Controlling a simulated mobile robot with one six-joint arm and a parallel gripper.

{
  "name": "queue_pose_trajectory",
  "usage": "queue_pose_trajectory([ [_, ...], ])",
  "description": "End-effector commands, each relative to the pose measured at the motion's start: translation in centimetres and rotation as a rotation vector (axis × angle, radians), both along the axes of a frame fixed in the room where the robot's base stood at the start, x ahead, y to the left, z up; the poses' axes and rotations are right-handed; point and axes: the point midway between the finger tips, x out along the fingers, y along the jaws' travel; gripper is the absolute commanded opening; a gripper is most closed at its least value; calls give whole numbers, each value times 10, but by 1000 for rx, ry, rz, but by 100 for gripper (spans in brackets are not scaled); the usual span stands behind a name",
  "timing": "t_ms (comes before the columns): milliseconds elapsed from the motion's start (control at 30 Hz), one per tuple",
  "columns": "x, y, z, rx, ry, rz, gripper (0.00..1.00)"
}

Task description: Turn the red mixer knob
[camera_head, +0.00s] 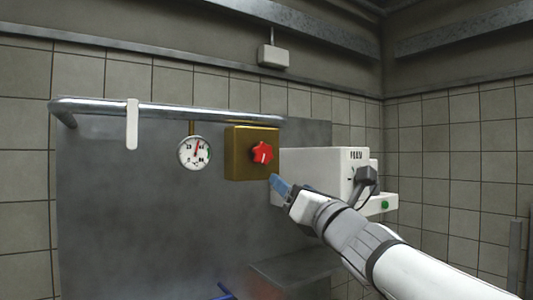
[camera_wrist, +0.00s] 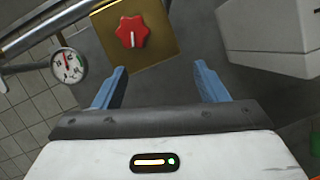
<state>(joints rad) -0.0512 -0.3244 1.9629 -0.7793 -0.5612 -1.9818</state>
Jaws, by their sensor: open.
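The red mixer knob (camera_head: 262,153) is star-shaped and sits on the front of a brass-coloured box (camera_head: 238,169) on the grey panel. In the wrist view the knob (camera_wrist: 132,32) is at the upper middle on the brass box (camera_wrist: 165,47), with a pale mark on its face. My gripper (camera_head: 281,186) is just below and right of the box in the head view. In the wrist view its two blue fingers (camera_wrist: 162,82) are spread apart with nothing between them. The knob lies beyond the fingertips, a little left of the middle between them, and is not touched.
A round dial gauge (camera_head: 194,152) hangs left of the box. A metal rail (camera_head: 180,110) runs above, with a white strip (camera_head: 132,124) over it. A white machine (camera_head: 316,170) with a lever stands close to the right of my gripper. A grey ledge (camera_head: 295,268) lies below.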

Motion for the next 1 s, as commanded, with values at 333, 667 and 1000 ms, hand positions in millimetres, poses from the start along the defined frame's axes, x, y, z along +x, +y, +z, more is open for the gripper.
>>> queue_pose_trajectory([
  [333, 7, 28, 41, -159, -164, 27, 66],
  [667, 44, 51, 59, -157, -163, 24, 66],
  [1000, 51, 55, 59, -158, -162, 21, 66],
])
